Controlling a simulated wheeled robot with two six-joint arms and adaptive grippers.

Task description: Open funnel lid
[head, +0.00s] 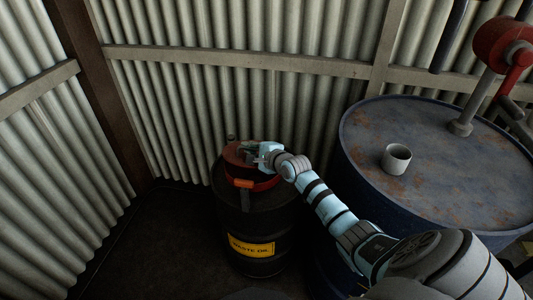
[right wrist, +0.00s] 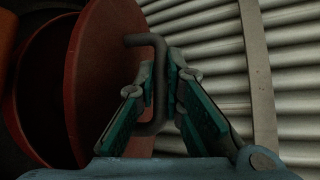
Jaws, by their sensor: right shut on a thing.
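The black waste oil drum (head: 233,219) stands in the corner and carries the red funnel (head: 265,184) on top. The funnel's red lid (head: 233,153) has a grey bar handle, seen in the right wrist view (right wrist: 158,65). My right gripper (head: 256,155) is at the lid, its fingers shut around the handle. In the right wrist view, the lid (right wrist: 110,60) appears tilted up, with a dark gap between its edge and the red funnel rim (right wrist: 10,112). My arm and fingers hide part of the lid in the head view. My left gripper is not in view.
A large blue drum (head: 365,190) stands right of the black drum, with a grey cup (head: 396,158) and a red hand pump (head: 500,45) on top. Corrugated walls (head: 200,110) close in behind and left. Dark floor (head: 150,240) is clear at left.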

